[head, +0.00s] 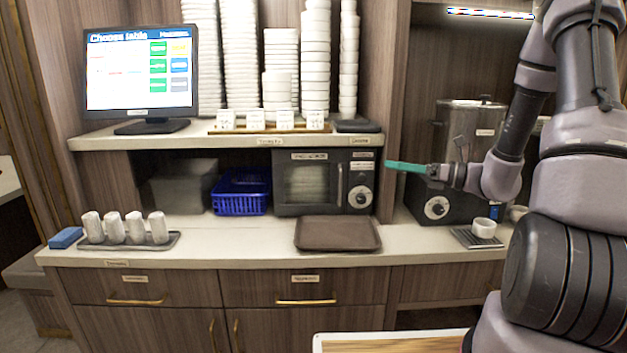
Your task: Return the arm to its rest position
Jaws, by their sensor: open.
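My gripper (405,167) is at the end of my arm on the right side of the head view. Its teal fingers point left, in front of the shelf and near the right edge of the microwave (325,182) in the picture. They show side-on and hold nothing that I can see. My arm is bent, with its upper links at the top right and its lower links filling the right edge.
A brown tray (337,234) lies on the counter (240,247). A small tray with several white cups (137,228) and a blue sponge (66,238) are at left. A blue basket (240,192) sits under the shelf. A metal urn (470,130) and white cup (483,228) are at right.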

